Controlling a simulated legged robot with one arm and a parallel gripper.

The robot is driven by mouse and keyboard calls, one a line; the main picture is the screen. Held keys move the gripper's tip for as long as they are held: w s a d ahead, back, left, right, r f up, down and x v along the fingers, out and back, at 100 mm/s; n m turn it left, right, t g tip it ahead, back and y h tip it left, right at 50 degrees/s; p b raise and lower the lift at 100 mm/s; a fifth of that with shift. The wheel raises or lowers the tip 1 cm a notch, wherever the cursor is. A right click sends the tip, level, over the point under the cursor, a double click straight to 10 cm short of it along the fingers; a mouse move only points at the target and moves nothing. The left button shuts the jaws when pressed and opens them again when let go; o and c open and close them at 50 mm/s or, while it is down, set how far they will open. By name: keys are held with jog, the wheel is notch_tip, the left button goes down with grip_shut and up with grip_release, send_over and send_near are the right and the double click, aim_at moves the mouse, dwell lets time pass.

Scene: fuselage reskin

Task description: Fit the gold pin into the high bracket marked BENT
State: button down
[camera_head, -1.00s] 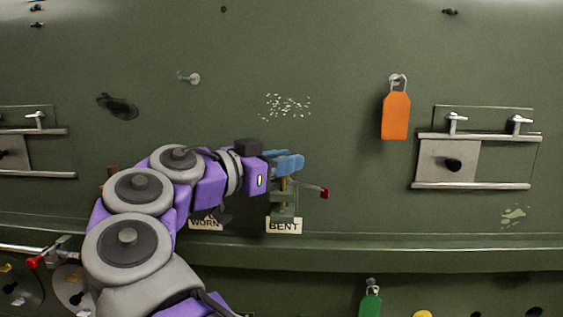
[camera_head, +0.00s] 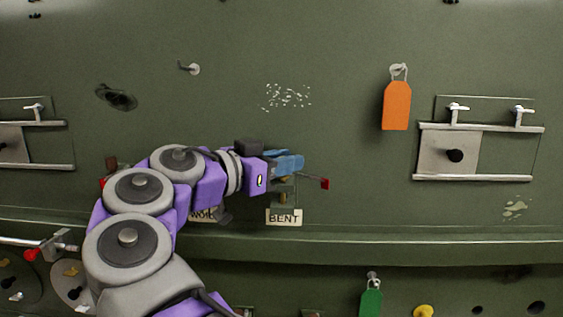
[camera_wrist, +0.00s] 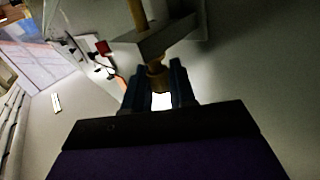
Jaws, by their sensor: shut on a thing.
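My gripper (camera_head: 297,161) is shut on the gold pin (camera_wrist: 156,76) just above the bracket (camera_head: 284,199) over the BENT label (camera_head: 284,217). In the head view the fingers hide the pin's top, and only a short length shows beneath them. In the wrist view the pin's thick end sits between the fingers, close against the grey bracket (camera_wrist: 168,38). A gold shaft shows on the bracket's far side, so the pin appears to pass through it. I cannot tell whether it is fully seated. A red-tipped lever (camera_head: 325,183) sticks out beside the bracket.
The WORN label (camera_head: 204,215) is left of BENT, partly behind my arm. An orange tag (camera_head: 397,105) hangs at upper right, beside a latch panel (camera_head: 437,160). A green tag (camera_head: 371,303) hangs below the ledge (camera_head: 400,245).

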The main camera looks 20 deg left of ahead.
jog(key=shift+f+b, duration=0.3)
jog(key=shift+f, duration=0.05)
jog(key=c, duration=0.8)
grip_release()
jog(key=shift+c, duration=0.2)
jog(key=shift+s, duration=0.1)
jog(key=shift+p+v, duration=0.65)
jog(key=shift+v, duration=1.8)
